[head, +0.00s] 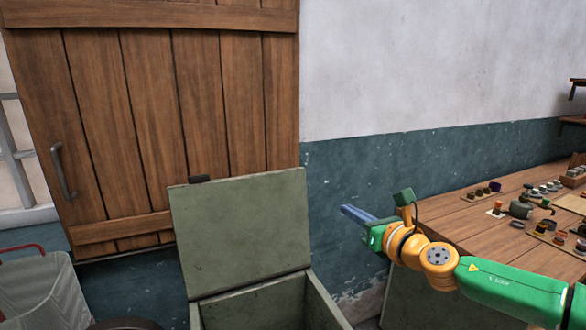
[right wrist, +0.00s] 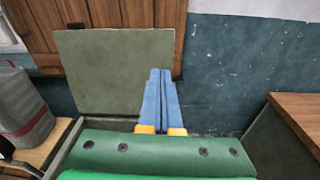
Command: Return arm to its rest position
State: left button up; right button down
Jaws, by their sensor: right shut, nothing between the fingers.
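My right arm comes in from the right edge in the head view. Its right gripper (head: 345,209) has blue fingers pointing left, between the green chest and the workbench. In the right wrist view the two blue fingers of the right gripper (right wrist: 160,72) lie side by side, shut with nothing between them. They overlap the raised lid in that picture, and I see no contact. My left gripper does not show in either view.
The green chest (head: 328,306) stands with its lid (head: 240,228) raised. The wooden workbench (head: 462,234) at right carries several small items. A wooden door (head: 150,120) with a handle is behind.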

jog(key=s+a+f+m+g, duration=0.2)
jog(key=s+a+f+m, duration=1)
jog(key=a+f+m, duration=0.45)
jog(key=s+d+f+m+g+h, duration=0.3)
jog(key=s+d+f+m+g, duration=0.2)
jog(key=s+d+f+m, duration=0.45)
jog(key=s+d+f+m+g+h, duration=0.45)
jog(key=s+d+f+m, duration=0.25)
jog(key=s+d+m, duration=0.65)
jog(key=s+a+f+n+g+b, duration=0.1)
jog(key=s+f+b, duration=0.1)
jog(key=f, duration=0.9)
jog(key=s+a+f+n+g+b, duration=0.1)
jog(key=s+a+f, duration=0.1)
jog(key=f, duration=0.9)
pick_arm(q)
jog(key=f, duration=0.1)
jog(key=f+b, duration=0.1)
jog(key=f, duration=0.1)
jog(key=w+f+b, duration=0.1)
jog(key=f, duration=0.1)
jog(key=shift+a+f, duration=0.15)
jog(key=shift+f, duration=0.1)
pick_arm(e)
jog(key=s+d+f, duration=0.2)
jog(key=s+f, duration=0.8)
jog(key=s, duration=0.1)
jog(key=shift+s+f+g+y, duration=0.25)
jog(key=shift+f+g+y, duration=0.1)
jog(key=shift+f+g, duration=0.1)
